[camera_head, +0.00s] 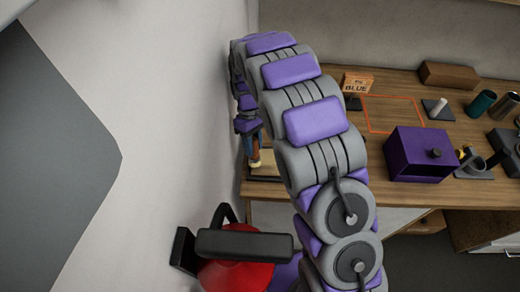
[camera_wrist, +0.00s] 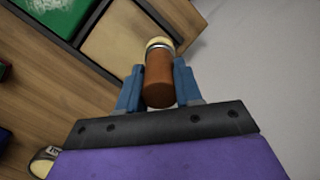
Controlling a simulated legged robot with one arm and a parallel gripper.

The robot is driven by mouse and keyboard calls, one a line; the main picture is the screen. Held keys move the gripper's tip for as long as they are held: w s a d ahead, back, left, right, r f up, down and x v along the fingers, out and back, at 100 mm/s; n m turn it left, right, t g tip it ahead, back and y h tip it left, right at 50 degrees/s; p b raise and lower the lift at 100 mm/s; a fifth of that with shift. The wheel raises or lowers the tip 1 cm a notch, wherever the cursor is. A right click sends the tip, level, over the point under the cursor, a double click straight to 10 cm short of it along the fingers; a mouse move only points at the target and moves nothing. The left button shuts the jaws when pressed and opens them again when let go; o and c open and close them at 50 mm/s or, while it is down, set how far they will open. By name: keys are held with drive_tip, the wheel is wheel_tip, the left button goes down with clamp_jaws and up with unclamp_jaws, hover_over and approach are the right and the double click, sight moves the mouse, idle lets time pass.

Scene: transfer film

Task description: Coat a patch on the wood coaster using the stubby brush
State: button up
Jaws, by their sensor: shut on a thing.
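The stubby brush (camera_wrist: 160,80) has a thick brown handle, a metal band and a pale tip. My gripper (camera_wrist: 157,85) is shut on its handle with blue fingers at both sides. In the wrist view, the pale tip points away from me, over the edge of a tan square with a dark border, which looks like the wood coaster (camera_wrist: 118,42). I cannot tell whether the tip touches it. In the head view, my gripper (camera_head: 250,142) is by the wall at the table's left end, partly hidden behind my arm, with the brush (camera_head: 255,157) pointing down.
A green-faced square (camera_wrist: 48,10) lies beside the tan one. The wooden table (camera_head: 300,212) also holds a purple box (camera_head: 415,155), an orange outlined area (camera_head: 392,128), a "BLUE" block (camera_head: 357,82) and several cups at right. The pale wall (camera_head: 190,100) is close on the left.

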sight(257, 140)
drive_tip(key=r, duration=0.1)
drive_tip(key=d+r, duration=0.1)
drive_tip(key=r, duration=0.1)
drive_tip(key=shift+d+p, duration=0.2)
drive_tip(key=shift+p, duration=0.2)
drive_tip(key=shift+r, duration=0.35)
drive_tip(key=shift+a+r+p, duration=0.45)
drive_tip(key=shift+a+r, duration=0.25)
drive_tip(key=shift+r, duration=0.55)
drive_tip(key=shift+d+r, duration=0.1)
drive_tip(key=shift+r, duration=0.1)
drive_tip(key=shift+d, duration=0.5)
